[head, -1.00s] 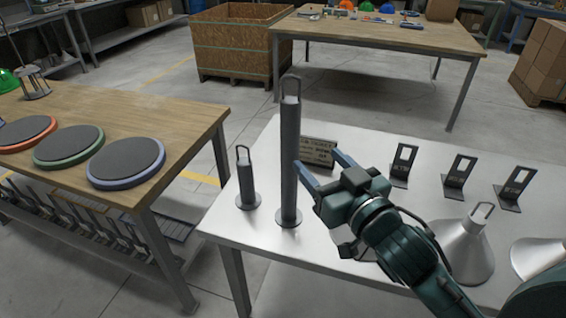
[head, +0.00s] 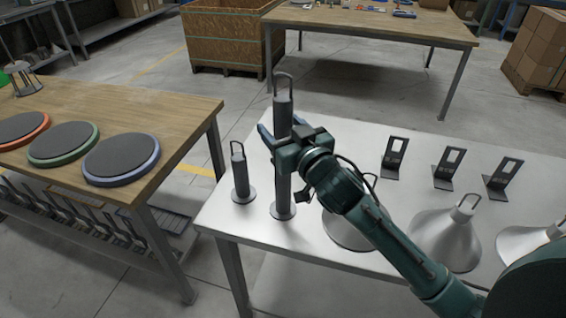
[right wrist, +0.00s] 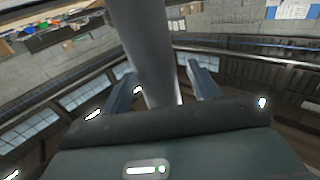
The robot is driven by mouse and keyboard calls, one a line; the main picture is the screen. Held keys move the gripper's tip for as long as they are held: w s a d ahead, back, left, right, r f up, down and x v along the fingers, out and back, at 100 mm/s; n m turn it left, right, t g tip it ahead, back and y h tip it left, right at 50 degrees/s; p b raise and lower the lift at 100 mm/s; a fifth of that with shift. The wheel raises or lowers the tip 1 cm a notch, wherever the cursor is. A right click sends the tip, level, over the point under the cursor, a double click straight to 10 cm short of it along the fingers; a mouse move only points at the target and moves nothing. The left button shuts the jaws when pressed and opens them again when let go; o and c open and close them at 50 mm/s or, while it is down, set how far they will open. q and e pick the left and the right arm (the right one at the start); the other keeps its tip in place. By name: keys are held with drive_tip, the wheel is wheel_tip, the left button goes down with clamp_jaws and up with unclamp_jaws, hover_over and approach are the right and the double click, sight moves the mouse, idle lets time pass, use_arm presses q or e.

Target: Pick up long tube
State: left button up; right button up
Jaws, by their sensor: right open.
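The long tube (head: 282,190) is a tall dark grey cylinder with a wire loop on top and a round foot. It stands upright on the metal table (head: 225,217). My right gripper (head: 281,127) is open at its upper part, with a blue finger on either side. In the right wrist view the tube (right wrist: 147,45) passes between the spread fingers (right wrist: 164,75); I cannot tell if either touches it. A short tube (head: 240,176) stands just left of the long one. My left gripper is not in view.
Several cone hoods (head: 446,238) stand at the right of the metal table, behind or beside my right arm. Several black angled brackets (head: 447,168) stand behind them. A wooden table (head: 165,108) with round discs (head: 121,158) is at left.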

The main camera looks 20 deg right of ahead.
drive_tip(key=shift+c, duration=0.4)
clamp_jaws()
idle(0.4)
